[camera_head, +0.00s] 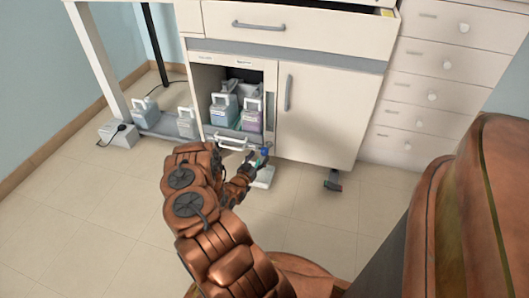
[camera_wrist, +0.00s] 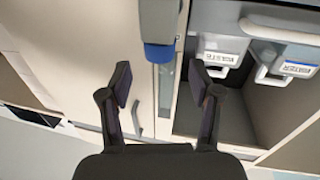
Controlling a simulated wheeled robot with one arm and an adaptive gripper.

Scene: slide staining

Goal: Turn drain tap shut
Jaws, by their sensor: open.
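The drain tap shows as a small blue part (camera_head: 265,150) at the front of the open cabinet, low down, partly behind my gripper in the head view. In the wrist view a blue piece (camera_wrist: 159,53) sits at the end of a grey-white part, upper middle. I take it to be the tap's handle. My gripper (camera_wrist: 160,84) is open, its two dark fingers spread to either side of the blue piece, with nothing between the tips. In the head view my gripper (camera_head: 254,165) is small and partly hidden, so contact with the tap cannot be told.
The open cabinet holds a bluish jug (camera_head: 224,110) and a pinkish jug (camera_head: 251,116). A closed cabinet door (camera_head: 322,115) is to the right. A white flat object (camera_head: 264,179) lies on the floor below. More jugs (camera_head: 146,111) stand at left.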

